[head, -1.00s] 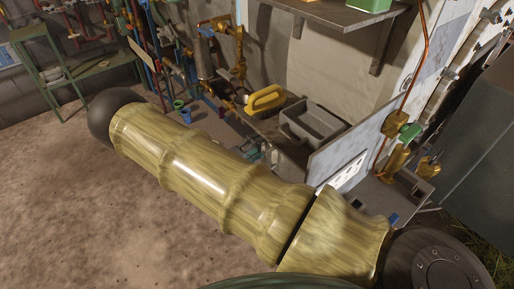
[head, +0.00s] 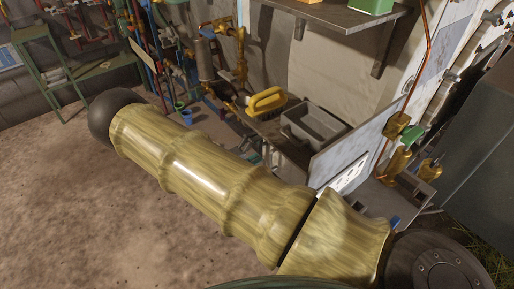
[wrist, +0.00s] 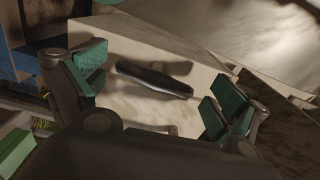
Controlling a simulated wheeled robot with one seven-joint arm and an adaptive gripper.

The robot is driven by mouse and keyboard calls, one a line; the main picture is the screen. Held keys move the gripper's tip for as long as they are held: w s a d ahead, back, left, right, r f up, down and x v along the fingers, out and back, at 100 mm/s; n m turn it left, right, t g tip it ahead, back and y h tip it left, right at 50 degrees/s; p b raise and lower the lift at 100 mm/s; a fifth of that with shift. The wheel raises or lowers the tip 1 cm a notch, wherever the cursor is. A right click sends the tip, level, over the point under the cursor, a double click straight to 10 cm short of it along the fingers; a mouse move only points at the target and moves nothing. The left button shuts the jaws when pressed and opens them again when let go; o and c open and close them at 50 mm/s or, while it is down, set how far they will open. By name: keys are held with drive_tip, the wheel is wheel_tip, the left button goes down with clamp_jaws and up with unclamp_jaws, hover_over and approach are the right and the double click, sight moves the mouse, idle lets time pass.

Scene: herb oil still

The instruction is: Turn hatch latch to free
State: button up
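In the wrist view a dark, elongated bar, which looks like the latch handle (wrist: 153,79), sits in front of a pale panel (wrist: 185,50). It lies slightly tilted, its right end lower, with a shadow on the panel. My gripper (wrist: 158,92) is open, with green-padded fingers on the left and right of the bar. I see clear space between the bar and each finger, so it is not clamped. How far the fingertips are from the panel I cannot tell. In the head view my own arm covers the middle, and I cannot make out the gripper or latch there.
In the head view a grey bin (head: 314,122) and a yellow-handled object (head: 266,102) sit on a bench behind my arm. A shelf (head: 335,17) juts out above. Copper pipe and brass valves (head: 397,124) stand at the right. The floor (head: 75,210) at left is clear.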

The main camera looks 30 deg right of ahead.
drive_tip(key=shift+f, duration=0.1)
drive_tip(key=shift+s, duration=0.1)
drive_tip(key=a, duration=1.1)
drive_tip(key=shift+s+a, duration=0.4)
